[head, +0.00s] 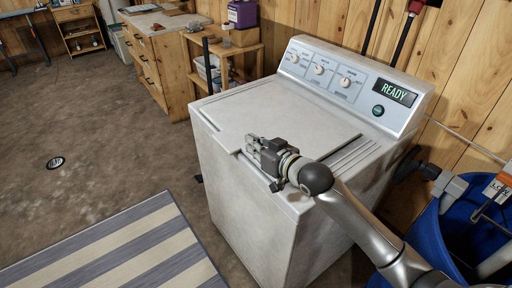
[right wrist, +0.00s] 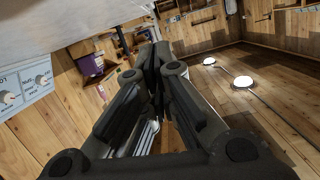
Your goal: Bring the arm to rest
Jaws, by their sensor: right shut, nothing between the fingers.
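My right arm (head: 365,225) comes in from the lower right of the head view, over the top of a white washing machine (head: 245,220). My right gripper (head: 255,147) is over the front part of the machine's top, near the lid edge. In the right wrist view the gripper's dark fingers (right wrist: 158,60) are together, with nothing between them. I cannot tell from these views whether the gripper touches the machine. My left gripper is not in view.
The machine's control panel (head: 350,85) has several knobs and a display (head: 394,92) reading READY. A blue bin (head: 440,235) stands to its right. A wooden shelf (head: 225,60) is behind it. A striped rug (head: 120,250) lies at lower left; the floor (head: 80,130) at left is mostly clear.

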